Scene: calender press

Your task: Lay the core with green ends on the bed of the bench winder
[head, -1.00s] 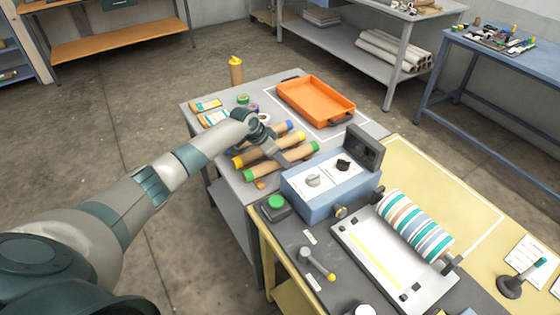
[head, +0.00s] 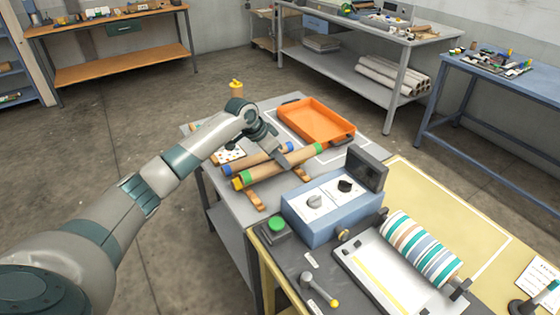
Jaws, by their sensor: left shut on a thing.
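The core with green ends (head: 262,171) is a brown tube, held in my left gripper (head: 281,160) just above the wooden rack (head: 256,200) on the grey table. My left gripper is shut on it near its middle. A core with blue ends (head: 245,159) lies behind it. The core with yellow ends (head: 237,184) is mostly hidden beneath the held core. The bench winder, with a blue control box (head: 322,213), stands on the yellow-topped bench. A white plate with a yellow stripe (head: 376,274) lies beside a striped roll (head: 423,248) there. My right gripper is not in view.
An orange tray (head: 316,120) sits behind the cores. A dark screen (head: 367,168) rises from the control box, between the cores and the roll. A green button (head: 277,224) and a yellow-knobbed lever (head: 320,290) stand on the near side. A yellow-capped bottle (head: 236,88) is at the back.

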